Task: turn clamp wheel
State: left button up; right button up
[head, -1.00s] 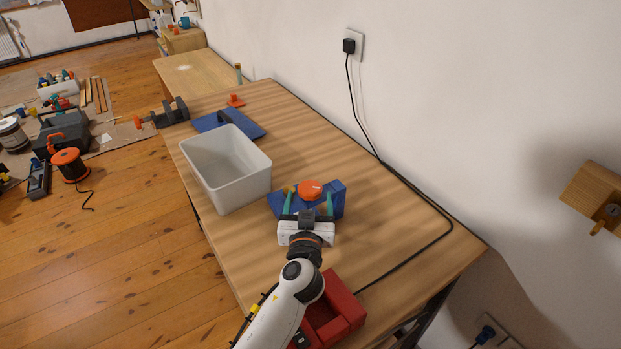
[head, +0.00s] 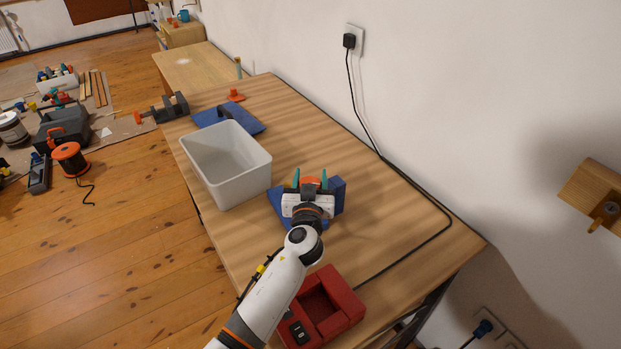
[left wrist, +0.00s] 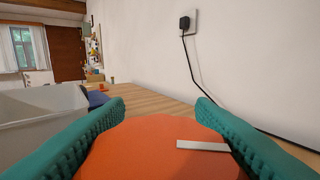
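The orange clamp wheel (head: 311,181) sits on a blue block (head: 337,194) on the workbench. In the left wrist view the wheel (left wrist: 150,152) is a wide orange disc with a white bar on its right side. My left gripper (head: 310,177) has its teal fingers on either side of the wheel, and both appear to press against its rim. In the left wrist view the fingers (left wrist: 160,118) flank the disc with no clear gap. The gripper body hides much of the wheel and block in the head view. My right gripper is not in view.
A grey-white bin (head: 228,165) stands left of the block. A red open box (head: 330,306) lies near the front edge, beside my forearm. A blue piece (head: 238,121) and a dark clamp (head: 172,108) are farther back. A black cable (head: 418,191) runs along the wall side.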

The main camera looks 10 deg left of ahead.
aim_at(319, 184)
pick_arm(q)
jog(key=shift+c, duration=0.2)
jog(key=shift+h, duration=0.3)
